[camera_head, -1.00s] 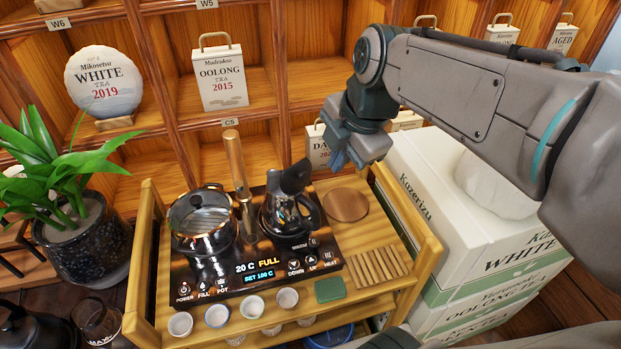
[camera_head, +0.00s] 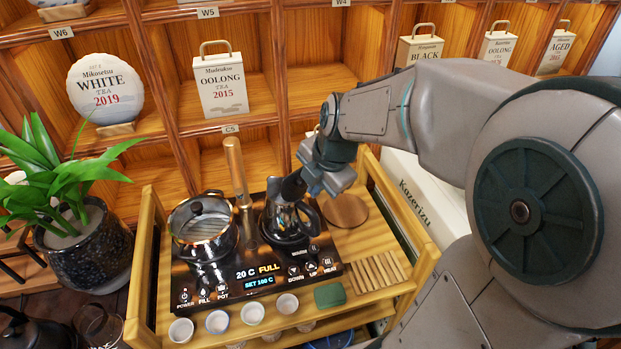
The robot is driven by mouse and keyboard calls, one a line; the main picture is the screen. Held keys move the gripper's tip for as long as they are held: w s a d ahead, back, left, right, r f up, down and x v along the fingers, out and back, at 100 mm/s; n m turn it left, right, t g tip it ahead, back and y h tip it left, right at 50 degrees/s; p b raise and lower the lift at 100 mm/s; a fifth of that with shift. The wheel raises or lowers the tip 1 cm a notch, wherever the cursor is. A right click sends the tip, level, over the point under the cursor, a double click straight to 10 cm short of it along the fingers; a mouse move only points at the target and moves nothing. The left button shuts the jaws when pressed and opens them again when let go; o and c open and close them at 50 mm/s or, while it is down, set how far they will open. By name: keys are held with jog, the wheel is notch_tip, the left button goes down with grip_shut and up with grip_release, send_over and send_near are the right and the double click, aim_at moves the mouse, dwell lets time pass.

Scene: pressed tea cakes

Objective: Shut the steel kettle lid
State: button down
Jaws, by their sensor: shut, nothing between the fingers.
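The steel kettle (camera_head: 287,219) stands on the right side of the black tea-maker panel (camera_head: 262,262), its handle toward the right. Its dark lid (camera_head: 291,186) is raised steeply above the body, so the kettle is open. My gripper (camera_head: 313,190) is shut and empty, right beside the raised lid on its right side, above the handle. I cannot tell whether it touches the lid, and the gripper covers part of the lid's right edge.
A lidded pot (camera_head: 203,232) stands on the panel's left half, with a copper spout column (camera_head: 236,172) between it and the kettle. Several small cups (camera_head: 217,322) line the front. A round wooden coaster (camera_head: 346,211) lies right of the kettle. The cart's raised wooden rail (camera_head: 410,225) bounds the right side.

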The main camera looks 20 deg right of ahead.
jog(key=shift+w+a, duration=0.35)
jog(key=shift+w, duration=0.4)
